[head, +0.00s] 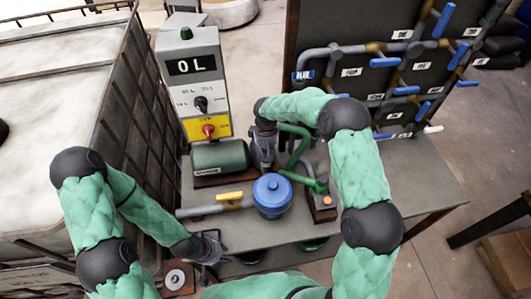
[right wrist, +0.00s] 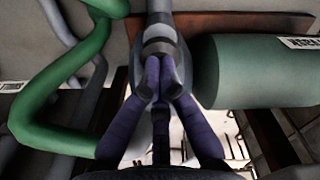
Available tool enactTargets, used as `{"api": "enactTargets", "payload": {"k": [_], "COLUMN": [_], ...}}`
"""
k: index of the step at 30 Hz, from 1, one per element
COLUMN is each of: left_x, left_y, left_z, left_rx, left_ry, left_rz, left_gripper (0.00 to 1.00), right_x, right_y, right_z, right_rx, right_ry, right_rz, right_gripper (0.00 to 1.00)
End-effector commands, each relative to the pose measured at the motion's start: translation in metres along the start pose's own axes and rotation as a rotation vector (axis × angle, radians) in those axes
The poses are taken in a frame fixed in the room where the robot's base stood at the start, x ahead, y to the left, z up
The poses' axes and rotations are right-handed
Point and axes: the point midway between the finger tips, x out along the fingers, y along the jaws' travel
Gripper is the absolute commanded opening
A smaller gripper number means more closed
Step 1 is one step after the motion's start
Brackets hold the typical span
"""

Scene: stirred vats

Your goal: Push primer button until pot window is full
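A round pot with a blue lid (head: 272,192) stands on the grey bench; no window in its side can be made out from above. A small box with an orange button (head: 327,200) stands to its right. My right gripper (head: 263,152) is behind the pot, beside the green motor cylinder (head: 220,156). In the right wrist view its purple fingers (right wrist: 156,75) meet in front of a grey pipe piece (right wrist: 160,28), with nothing clearly held. My left gripper (head: 212,249) is low at the bench's front edge, left of the pot; its fingers are too small to read.
A control box (head: 194,85) reads "0 L" and has a black knob and a red knob on yellow. A pipe with a yellow handle (head: 229,196) runs into the pot. Green pipes (head: 299,150) lie near my right arm. A caged white tank (head: 55,110) fills the left.

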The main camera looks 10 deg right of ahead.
Motion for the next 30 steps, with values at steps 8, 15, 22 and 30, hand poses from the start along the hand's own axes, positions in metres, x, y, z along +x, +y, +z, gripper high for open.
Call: {"api": "enactTargets", "payload": {"k": [8,15,22,30], "left_x": [-0.011,-0.019,-0.021,-0.020], "left_y": [0.004,0.007,0.007,0.007], "left_z": [0.000,0.001,0.001,0.001], "left_rx": [0.000,0.000,0.000,0.000], "left_ry": [0.000,0.000,0.000,0.000], "left_rz": [0.000,0.000,0.000,0.000], "left_gripper": [0.40,0.40,0.40,0.40], "right_x": [-0.018,-0.033,-0.038,-0.037], "right_y": [-0.001,0.000,0.000,0.000], "right_z": [0.000,0.000,0.000,0.000], "right_rx": [-0.001,-0.001,-0.001,0.000], "right_ry": [0.000,0.000,0.000,0.000], "right_rz": [0.000,0.000,-0.001,0.000], "right_gripper": [0.00,0.00,0.00,0.00]}}
